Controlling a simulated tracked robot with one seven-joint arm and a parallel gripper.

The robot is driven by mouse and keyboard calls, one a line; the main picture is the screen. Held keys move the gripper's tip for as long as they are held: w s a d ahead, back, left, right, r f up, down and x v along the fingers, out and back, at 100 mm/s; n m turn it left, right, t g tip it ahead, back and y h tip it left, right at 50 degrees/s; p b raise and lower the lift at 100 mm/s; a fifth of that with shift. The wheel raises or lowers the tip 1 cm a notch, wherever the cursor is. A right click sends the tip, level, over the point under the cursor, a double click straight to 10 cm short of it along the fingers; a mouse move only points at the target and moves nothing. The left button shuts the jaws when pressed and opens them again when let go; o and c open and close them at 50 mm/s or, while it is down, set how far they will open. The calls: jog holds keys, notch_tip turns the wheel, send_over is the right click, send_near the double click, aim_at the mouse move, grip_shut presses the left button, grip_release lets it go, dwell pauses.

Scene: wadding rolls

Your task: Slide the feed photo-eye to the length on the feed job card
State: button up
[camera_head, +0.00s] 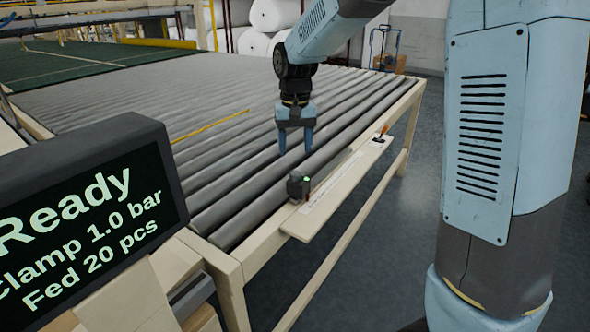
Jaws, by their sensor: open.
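The photo-eye looks to be the small dark block (299,187) with a green light on top. It sits at the near part of a pale ruler strip (332,183) along the roller table's right edge. My gripper (295,150) is open and points down above the rollers, a little above and beyond the block in the picture, apart from it. Its two blue fingers are empty. No job card can be made out. A display (85,215) at left reads "Ready, Clamp 1.0 bar, Fed 20 pcs".
The grey roller table (160,95) fills the middle. A small orange-and-black item (382,133) sits farther along the right edge ledge. A yellow strip (210,125) lies across the rollers. White rolls (272,15) and a hand truck (384,45) stand behind. Floor at right is clear.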

aim_at(295, 172)
notch_tip(295, 172, down, 8)
jog(key=shift+r, duration=0.15)
dwell(0.4)
grip_shut()
dwell(0.3)
